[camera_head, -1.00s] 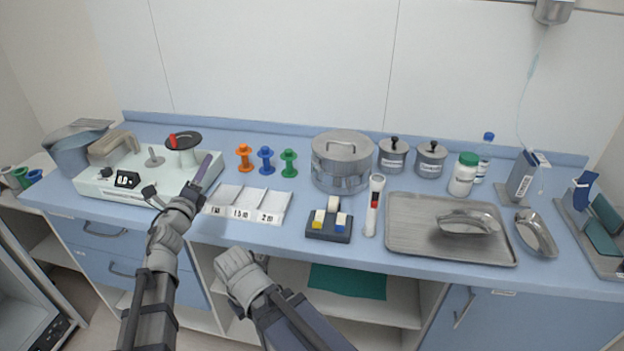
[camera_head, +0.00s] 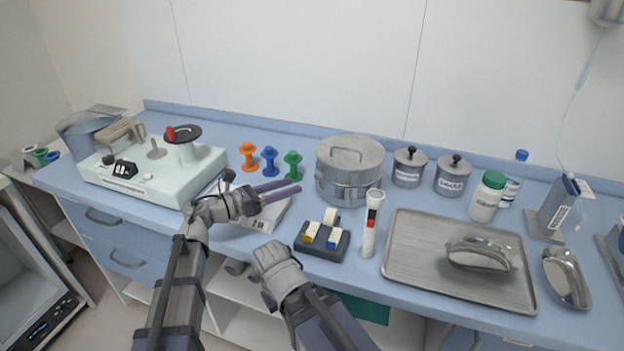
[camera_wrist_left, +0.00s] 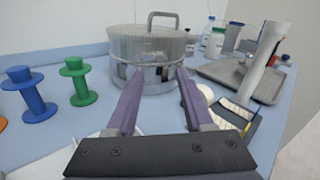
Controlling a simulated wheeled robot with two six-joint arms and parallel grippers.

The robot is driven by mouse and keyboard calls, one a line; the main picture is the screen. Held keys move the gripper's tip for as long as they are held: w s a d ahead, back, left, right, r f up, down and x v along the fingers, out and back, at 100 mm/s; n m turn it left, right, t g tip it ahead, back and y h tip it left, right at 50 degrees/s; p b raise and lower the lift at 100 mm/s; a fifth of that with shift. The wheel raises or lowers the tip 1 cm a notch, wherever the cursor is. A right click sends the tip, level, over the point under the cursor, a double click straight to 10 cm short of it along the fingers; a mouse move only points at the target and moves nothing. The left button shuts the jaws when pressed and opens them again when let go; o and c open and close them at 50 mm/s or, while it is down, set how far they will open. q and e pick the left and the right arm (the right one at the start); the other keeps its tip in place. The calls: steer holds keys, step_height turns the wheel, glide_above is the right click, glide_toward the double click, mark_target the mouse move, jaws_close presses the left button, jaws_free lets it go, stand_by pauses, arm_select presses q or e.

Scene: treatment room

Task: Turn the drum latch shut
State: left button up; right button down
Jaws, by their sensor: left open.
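The metal drum (camera_head: 347,178) stands upright on the blue counter, with its lid on and a loop handle on top. In the left wrist view the drum (camera_wrist_left: 150,45) is straight ahead, with a band and dark openings around its side. I cannot clearly make out the latch or its position. My left gripper (camera_head: 292,187) is open and empty, left of the drum and apart from it, its purple fingers pointing at it. In the left wrist view its fingertips (camera_wrist_left: 159,76) are spread below the drum's front side. My right arm shows low in the middle; its fingers are not visible.
Orange, blue (camera_head: 269,161) and green (camera_head: 292,165) spools stand left of the drum. A dark block holder (camera_head: 311,247) and a white tube (camera_head: 369,228) stand in front of it. Two lidded canisters (camera_head: 409,168) and a metal tray (camera_head: 420,281) are to the right.

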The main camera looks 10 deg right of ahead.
mark_target(318, 174)
arm_select(q)
steer(key=x, duration=0.6)
steer(key=shift+d, duration=0.3)
steer(key=shift+w, duration=0.15)
jaws_close()
